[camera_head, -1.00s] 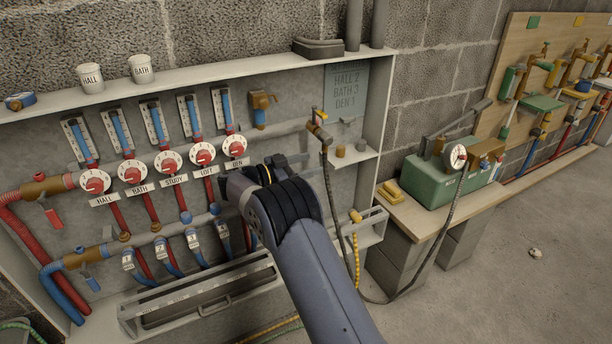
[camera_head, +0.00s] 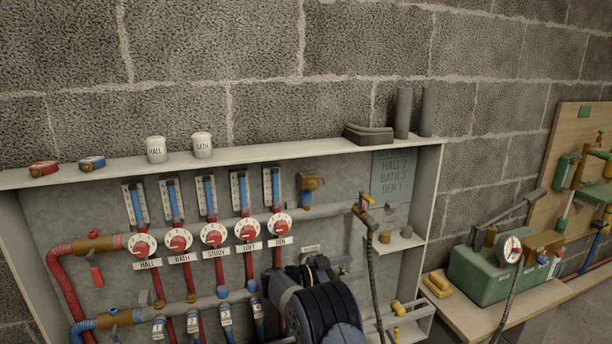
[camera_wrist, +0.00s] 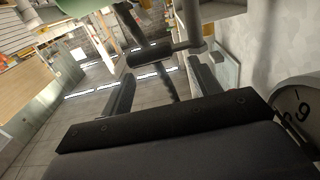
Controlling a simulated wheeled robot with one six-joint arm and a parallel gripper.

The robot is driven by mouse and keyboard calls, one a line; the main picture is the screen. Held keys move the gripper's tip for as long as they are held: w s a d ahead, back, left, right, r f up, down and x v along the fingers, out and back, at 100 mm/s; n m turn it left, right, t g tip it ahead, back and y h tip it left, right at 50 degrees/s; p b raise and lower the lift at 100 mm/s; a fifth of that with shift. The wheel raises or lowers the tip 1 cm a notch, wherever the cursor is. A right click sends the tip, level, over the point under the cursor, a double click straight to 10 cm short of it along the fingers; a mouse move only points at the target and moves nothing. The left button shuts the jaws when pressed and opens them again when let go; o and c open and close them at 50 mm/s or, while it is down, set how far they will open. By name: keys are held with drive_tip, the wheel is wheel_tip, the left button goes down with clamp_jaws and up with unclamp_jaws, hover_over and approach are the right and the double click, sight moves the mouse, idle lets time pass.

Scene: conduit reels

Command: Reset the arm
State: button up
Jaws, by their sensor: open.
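My gripper (camera_head: 322,270) is in front of the manifold cabinet, just right of the DEN dial (camera_head: 280,226), in the head view. My dark arm hides part of the cabinet's lower right. In the wrist view the two fingers of my gripper (camera_wrist: 158,88) stand apart with nothing held between them. A dark bar-like part with a rod crosses beyond the fingers there. A white dial with a number (camera_wrist: 298,108) shows at the right edge of the wrist view, close beside my gripper.
The cabinet (camera_head: 432,190) holds red dials, blue flow tubes and pipes. Two white caps, HALL (camera_head: 156,149) and BATH (camera_head: 202,145), stand on its top. A hose (camera_head: 371,270) hangs right of my gripper. A green pump box (camera_head: 485,275) sits on the right-hand bench.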

wheel_tip(320, 180, down, 3)
drive_tip(key=shift+r+t, duration=0.1)
drive_tip(key=shift+t, duration=0.2)
idle(0.4)
